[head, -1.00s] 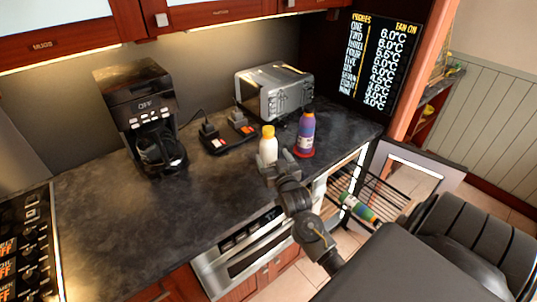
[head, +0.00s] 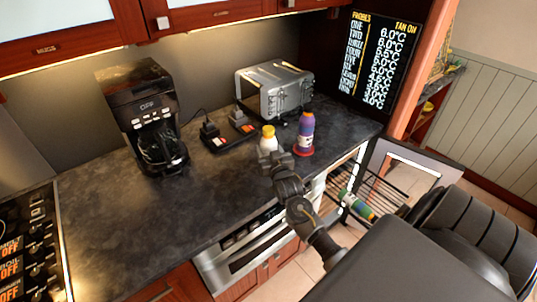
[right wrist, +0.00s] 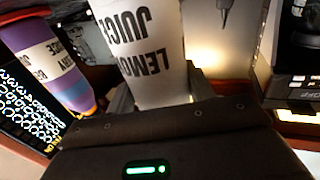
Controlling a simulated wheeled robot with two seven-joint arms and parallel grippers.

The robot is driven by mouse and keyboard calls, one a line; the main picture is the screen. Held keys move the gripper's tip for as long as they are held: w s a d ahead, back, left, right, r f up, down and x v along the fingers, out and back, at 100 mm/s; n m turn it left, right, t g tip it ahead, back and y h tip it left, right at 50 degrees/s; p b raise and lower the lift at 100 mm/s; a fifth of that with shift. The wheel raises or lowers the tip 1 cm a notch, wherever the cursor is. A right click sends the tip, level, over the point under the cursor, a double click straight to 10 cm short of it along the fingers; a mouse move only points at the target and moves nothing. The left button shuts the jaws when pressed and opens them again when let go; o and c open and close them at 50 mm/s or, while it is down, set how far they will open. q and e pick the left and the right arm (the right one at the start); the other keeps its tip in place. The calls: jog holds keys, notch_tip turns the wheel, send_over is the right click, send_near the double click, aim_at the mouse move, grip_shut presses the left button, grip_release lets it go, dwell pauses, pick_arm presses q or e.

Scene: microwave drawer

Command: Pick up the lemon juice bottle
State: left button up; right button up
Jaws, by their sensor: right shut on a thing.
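The lemon juice bottle (head: 268,141) is white with a yellow cap and stands upright near the counter's front edge in the head view. In the right wrist view the lemon juice bottle (right wrist: 141,45) fills the upper middle, with its label text upside down. My right gripper (head: 277,160) is shut on this bottle, low on its body; its fingers are mostly hidden by the wrist and the bottle. I cannot tell whether the bottle's base touches the counter. My left gripper is in neither view.
A purple bottle with a red base (head: 306,135) stands close to the right; it also shows in the right wrist view (right wrist: 46,62). Behind are a toaster (head: 273,90) and a coffee maker (head: 146,120). An open door (head: 412,176) and a wire rack with a green bottle (head: 357,204) are below right.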

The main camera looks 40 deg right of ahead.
aim_at(269, 134)
jog(key=c, duration=0.3)
jog(key=shift+r, duration=0.1)
jog(key=shift+r+b, duration=0.55)
jog(key=s+r, duration=0.1)
jog(key=r, duration=0.1)
jog(key=s+a+r+b, duration=0.1)
jog(key=r, duration=0.1)
jog(key=s+r+b, duration=0.1)
jog(key=r, duration=0.1)
jog(key=shift+s+a+r, duration=0.4)
jog(key=s+a+r, duration=0.1)
jog(key=s, duration=0.2)
jog(key=s+a+r+b, duration=0.1)
jog(key=s+r, duration=0.1)
jog(key=s, duration=0.1)
jog(key=s+a+r, duration=0.2)
jog(key=s, duration=0.1)
jog(key=shift+a, duration=0.1)
